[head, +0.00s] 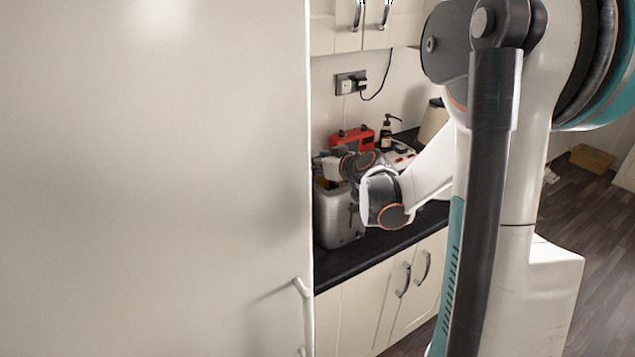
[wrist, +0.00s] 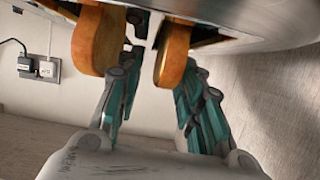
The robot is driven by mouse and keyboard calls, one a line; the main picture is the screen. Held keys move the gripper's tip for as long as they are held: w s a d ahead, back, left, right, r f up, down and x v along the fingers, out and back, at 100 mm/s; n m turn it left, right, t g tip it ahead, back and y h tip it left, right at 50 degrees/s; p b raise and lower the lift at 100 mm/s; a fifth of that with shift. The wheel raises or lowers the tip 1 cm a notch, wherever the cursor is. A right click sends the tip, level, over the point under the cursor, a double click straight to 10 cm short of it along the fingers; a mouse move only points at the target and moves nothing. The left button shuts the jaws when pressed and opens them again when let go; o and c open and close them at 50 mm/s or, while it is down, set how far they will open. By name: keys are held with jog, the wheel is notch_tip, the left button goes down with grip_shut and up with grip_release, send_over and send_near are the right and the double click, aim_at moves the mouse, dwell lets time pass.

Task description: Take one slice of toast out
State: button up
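The toaster (head: 335,218) is a metallic box on the dark counter, partly hidden by the tall pale panel. In the wrist view its shiny body (wrist: 268,22) fills the top. Two browned toast slices stick out of it, a left slice (wrist: 97,42) and a right slice (wrist: 172,55). My gripper (wrist: 162,70) has its teal-padded fingers apart, one on each side of the right slice. The left finger reaches between the two slices. Whether the right finger touches the slice is unclear. In the head view my gripper (head: 326,163) is over the toaster, and the slices cannot be made out.
The tall pale panel (head: 150,180) with a handle blocks the left of the head view. A red object (head: 352,140) and a dark pump bottle (head: 386,132) stand behind the toaster. A wall socket (head: 345,86) and cupboards (head: 335,25) are above.

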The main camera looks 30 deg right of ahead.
jog(key=shift+w+f, duration=0.15)
jog(key=shift+w, duration=0.15)
grip_shut()
